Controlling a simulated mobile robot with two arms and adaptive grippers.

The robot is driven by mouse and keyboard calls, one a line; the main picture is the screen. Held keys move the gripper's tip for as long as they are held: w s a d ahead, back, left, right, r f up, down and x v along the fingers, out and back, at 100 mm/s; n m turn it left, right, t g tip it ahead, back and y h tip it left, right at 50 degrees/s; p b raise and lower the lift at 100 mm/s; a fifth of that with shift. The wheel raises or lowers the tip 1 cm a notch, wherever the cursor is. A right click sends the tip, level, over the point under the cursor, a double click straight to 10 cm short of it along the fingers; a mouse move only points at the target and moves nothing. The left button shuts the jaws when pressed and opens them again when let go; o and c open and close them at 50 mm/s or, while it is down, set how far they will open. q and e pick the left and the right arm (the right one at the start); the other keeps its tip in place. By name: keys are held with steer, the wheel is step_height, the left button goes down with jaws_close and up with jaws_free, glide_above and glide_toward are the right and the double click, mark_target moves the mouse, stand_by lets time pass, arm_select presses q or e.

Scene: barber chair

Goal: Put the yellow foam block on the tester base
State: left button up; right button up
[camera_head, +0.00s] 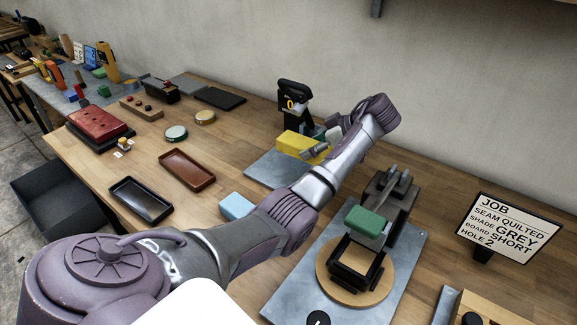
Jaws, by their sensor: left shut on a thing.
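The yellow foam block (296,143) is at the back middle of the bench, by the black tester (294,101) with its small yellow dial. My left gripper (317,150) is shut on the block's right end, reaching back from the arm's bend at the right. The tester base, a flat grey plate (262,170), lies below and in front of the block. I cannot tell whether the block touches the plate. My forearm hides the plate's right part. My right gripper is not in view.
A light blue block (235,206) lies beside my left arm. A small chair model with a green pad (366,221) stands on another grey plate (405,262). A job sign (508,226) stands at right. Black (140,201) and brown (187,170) trays lie at left.

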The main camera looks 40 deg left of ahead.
mark_target(289, 154)
arm_select(q)
steer(key=s+a+f, duration=0.1)
steer(key=a, duration=0.1)
steer(key=s+a+f, duration=0.1)
steer(key=a, duration=0.1)
steer(key=s+a+f+b, duration=0.1)
steer(key=a+f, duration=0.1)
steer(key=shift+s, duration=0.25)
steer(key=shift+s+a+f, duration=0.1)
steer(key=shift+a+f, duration=0.05)
steer(key=shift+f, duration=0.3)
step_height(289, 154, down, 4)
steer(key=shift+r+b, duration=0.2)
steer(key=shift+b, duration=0.45)
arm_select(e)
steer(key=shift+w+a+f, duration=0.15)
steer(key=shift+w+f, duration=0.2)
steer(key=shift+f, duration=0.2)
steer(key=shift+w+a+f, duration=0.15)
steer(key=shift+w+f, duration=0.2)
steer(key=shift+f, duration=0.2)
arm_select(q)
steer(key=o, duration=1.3)
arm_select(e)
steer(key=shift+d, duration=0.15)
arm_select(q)
steer(key=shift+r, duration=0.1)
